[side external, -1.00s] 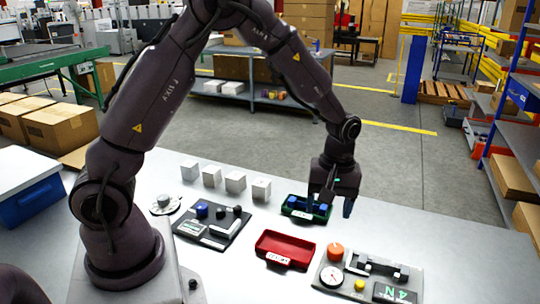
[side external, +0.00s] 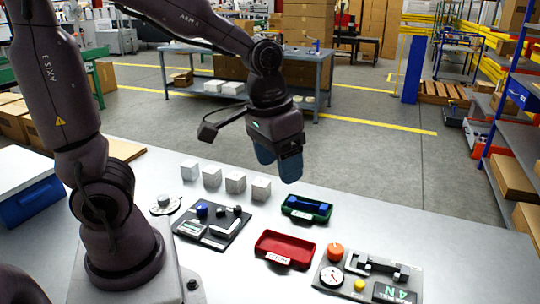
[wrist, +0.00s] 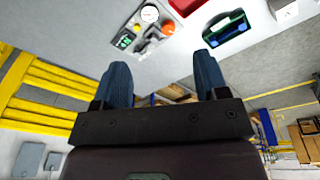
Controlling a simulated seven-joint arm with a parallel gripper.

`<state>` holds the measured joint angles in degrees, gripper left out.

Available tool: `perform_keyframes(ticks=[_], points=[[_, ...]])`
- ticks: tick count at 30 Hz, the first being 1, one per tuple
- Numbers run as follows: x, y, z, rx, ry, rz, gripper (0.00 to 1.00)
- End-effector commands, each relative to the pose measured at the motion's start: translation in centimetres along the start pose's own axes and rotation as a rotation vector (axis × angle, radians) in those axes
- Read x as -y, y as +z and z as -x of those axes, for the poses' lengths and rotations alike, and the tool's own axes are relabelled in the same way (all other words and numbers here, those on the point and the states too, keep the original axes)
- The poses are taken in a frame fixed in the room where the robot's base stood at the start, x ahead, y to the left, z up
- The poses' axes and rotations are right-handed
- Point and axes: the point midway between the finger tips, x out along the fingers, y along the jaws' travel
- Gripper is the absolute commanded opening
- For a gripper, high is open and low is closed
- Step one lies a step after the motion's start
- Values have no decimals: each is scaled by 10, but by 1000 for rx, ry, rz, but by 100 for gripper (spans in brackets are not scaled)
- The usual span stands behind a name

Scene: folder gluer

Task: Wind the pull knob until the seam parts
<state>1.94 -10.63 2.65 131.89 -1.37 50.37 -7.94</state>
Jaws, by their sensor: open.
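The pull tester (side external: 345,293) is a grey plate at the front right of the bench. It carries an orange-red knob (side external: 335,251), a round white dial (side external: 331,277), a yellow button (side external: 359,285), a grey clamp bar (side external: 378,266) and a dark display (side external: 394,293) with green characters like "4 N", upside down. Any seam in the clamp is too small to make out. My gripper (side external: 277,164) is open and empty, high above the back of the bench, away from the knob. The knob also shows between and beyond the fingers in the wrist view (wrist: 168,31).
A green tray (side external: 306,217) holds a blue piece. A red tray (side external: 284,250) looks empty. Left are a dark panel (side external: 211,229) with a blue knob, a small round dial (side external: 164,204) and several white cubes (side external: 235,182). The bench front between tray and tester is clear.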

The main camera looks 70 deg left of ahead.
Motion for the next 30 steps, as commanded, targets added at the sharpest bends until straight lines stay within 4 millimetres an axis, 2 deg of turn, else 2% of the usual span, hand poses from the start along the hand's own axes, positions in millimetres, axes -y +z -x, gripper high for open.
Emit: perform_keyframes(ticks=[6,20,30], points=[[1,11,11,-34,2,-57,67],[2,18,10,-30,-1,-90,67],[7,54,56,-258,2,-170,67]])
